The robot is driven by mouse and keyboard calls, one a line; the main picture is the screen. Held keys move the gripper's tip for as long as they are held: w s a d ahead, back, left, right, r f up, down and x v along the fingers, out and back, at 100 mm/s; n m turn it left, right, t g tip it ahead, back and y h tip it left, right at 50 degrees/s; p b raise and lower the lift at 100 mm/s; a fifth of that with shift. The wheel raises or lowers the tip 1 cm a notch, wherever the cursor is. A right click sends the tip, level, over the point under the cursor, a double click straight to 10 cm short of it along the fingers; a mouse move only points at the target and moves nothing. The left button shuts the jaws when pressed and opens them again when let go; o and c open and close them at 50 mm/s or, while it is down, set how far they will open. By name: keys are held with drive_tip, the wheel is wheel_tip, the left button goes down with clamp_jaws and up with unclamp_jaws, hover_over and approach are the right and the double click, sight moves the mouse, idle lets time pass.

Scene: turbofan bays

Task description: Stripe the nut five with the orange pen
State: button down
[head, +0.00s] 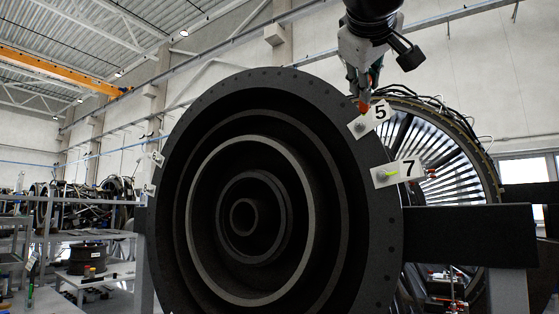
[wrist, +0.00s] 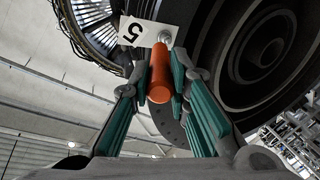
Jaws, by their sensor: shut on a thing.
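My gripper (head: 366,88) is shut on the orange pen (head: 364,105) at the upper right rim of the big dark round flange (head: 230,90). In the wrist view the orange pen (wrist: 160,78) lies between the teal-lined fingers of my gripper (wrist: 160,72), its far end pointing at nut five. Nut five (wrist: 165,37) is a small grey nut beside the white plate marked 5 (wrist: 133,31). The plate marked 5 (head: 381,113) also shows in the head view, just below the pen. I cannot tell whether the pen touches the nut. Any stripe there is hidden.
A plate marked 7 (head: 408,169) with a yellow-green mark at its nut (head: 388,173) sits lower on the rim. More plates (head: 157,158) are on the left rim. A dark beam (head: 470,235) juts out at the right. A bench with small items (head: 95,275) stands at the lower left.

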drive_tip(key=shift+w+d+p, duration=0.15)
drive_tip(key=shift+w+d, duration=0.4)
drive_tip(key=shift+w, duration=0.2)
drive_tip(key=shift+w+d+p, duration=0.15)
drive_tip(key=shift+w+d, duration=0.35)
drive_tip(key=shift+w, duration=0.2)
drive_tip(key=shift+w+d, duration=0.25)
drive_tip(key=shift+w, duration=0.05)
idle(0.6)
drive_tip(key=shift+w+a+f, duration=0.35)
drive_tip(key=shift+w+a, duration=0.05)
drive_tip(key=shift+a, duration=0.15)
idle(0.6)
drive_tip(key=shift+s, duration=0.1)
drive_tip(key=f+v, duration=0.1)
drive_tip(key=v, duration=0.5)
drive_tip(key=shift+a+r, duration=0.2)
drive_tip(key=shift+r, duration=0.3)
idle(0.7)
